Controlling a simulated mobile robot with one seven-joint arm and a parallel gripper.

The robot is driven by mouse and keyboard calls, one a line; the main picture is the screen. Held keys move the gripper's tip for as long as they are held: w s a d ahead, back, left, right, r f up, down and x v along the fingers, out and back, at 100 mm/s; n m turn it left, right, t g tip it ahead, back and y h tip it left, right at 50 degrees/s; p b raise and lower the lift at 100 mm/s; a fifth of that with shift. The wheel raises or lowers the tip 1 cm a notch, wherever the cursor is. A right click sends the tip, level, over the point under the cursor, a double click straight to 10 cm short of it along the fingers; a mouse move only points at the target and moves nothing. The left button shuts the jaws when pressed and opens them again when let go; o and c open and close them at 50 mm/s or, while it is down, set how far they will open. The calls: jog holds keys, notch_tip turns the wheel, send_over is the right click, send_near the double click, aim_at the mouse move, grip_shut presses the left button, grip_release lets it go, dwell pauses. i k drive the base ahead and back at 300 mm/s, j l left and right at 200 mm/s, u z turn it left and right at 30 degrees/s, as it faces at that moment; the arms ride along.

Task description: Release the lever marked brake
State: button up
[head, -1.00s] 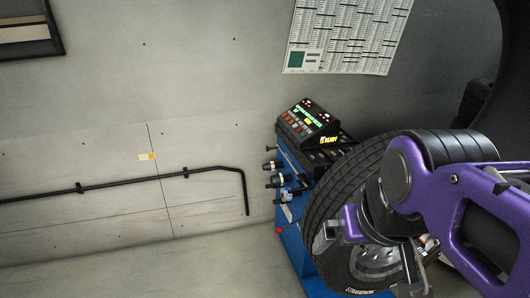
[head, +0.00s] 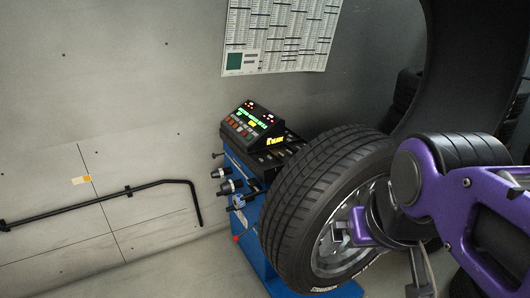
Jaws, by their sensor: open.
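A blue wheel balancer (head: 247,205) stands in the middle, with a lit console (head: 254,124) on top. Several dark knobs or handles (head: 228,186) stick out from its left side, and a small red knob (head: 236,239) sits lower down. I cannot read a brake marking on any of them. A tyred wheel (head: 318,195) stands at the balancer's right and hides part of it. My gripper (head: 378,262) is open at the lower right, in front of the wheel rim and apart from the knobs. I cannot tell whether it touches the wheel.
A black rail (head: 120,195) runs along the grey wall at left. A printed chart (head: 278,35) hangs above the balancer. A large dark tyre (head: 465,70) fills the upper right, with stacked tyres (head: 406,88) behind. Floor left of the balancer is clear.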

aim_at(236, 237)
jog(key=i+l+z, duration=0.15)
jog(key=z, duration=0.7)
jog(key=u, duration=0.95)
jog(key=j+z, duration=0.15)
jog(key=j, duration=0.25)
jog(key=i+j+u, duration=0.55)
jog(key=i+j, duration=0.15)
jog(key=i+j+z, duration=0.1)
jog(key=i+j, duration=0.15)
jog(key=i, duration=0.2)
jog(key=i+j+z, duration=0.1)
jog(key=i+j, duration=0.2)
jog(key=i+j+z, duration=0.25)
jog(key=z, duration=0.2)
jog(key=i+j+z, duration=0.15)
jog(key=j+z, duration=0.3)
jog(key=l, duration=0.1)
